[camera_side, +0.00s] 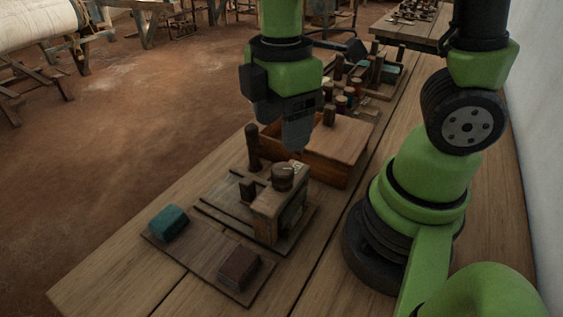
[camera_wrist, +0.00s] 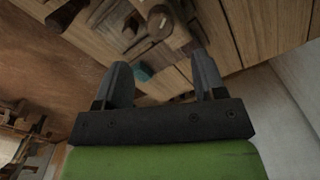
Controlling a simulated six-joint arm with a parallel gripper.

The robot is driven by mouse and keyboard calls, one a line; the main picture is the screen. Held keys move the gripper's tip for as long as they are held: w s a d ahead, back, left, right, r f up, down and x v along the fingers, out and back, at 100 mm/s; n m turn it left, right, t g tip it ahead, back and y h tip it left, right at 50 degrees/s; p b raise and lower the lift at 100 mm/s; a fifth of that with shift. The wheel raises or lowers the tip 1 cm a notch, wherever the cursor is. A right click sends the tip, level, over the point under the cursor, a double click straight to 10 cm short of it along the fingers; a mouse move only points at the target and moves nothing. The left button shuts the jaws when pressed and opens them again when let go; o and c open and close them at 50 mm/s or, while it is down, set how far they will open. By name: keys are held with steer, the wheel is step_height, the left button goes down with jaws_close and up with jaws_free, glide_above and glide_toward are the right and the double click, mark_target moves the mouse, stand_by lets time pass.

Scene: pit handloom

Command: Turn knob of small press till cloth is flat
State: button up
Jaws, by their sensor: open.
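The small wooden press (camera_side: 268,215) stands on a dark board on the bench, with its round brown knob (camera_side: 283,176) on top. In the wrist view a round wooden piece, seemingly the knob (camera_wrist: 160,20), shows beyond the fingertips. My gripper (camera_side: 297,143) hangs above and slightly behind the knob, apart from it. In the wrist view my gripper (camera_wrist: 164,75) has its two grey fingers spread with nothing between them. I cannot make out cloth inside the press. A teal folded piece (camera_side: 168,222) and a dark brown one (camera_side: 239,268) lie on a front board.
A wooden box (camera_side: 335,150) stands just behind the press. Upright pegs, including one (camera_side: 253,148), and several spools (camera_side: 345,98) stand nearby and farther back. A white wall (camera_side: 530,130) is at the right. Bare bench top (camera_side: 110,277) shows at front left.

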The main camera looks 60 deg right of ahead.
mark_target(282, 168)
step_height(282, 168, down, 8)
steer(key=shift+r, duration=0.1)
stand_by(0.4)
steer(key=c, duration=0.9)
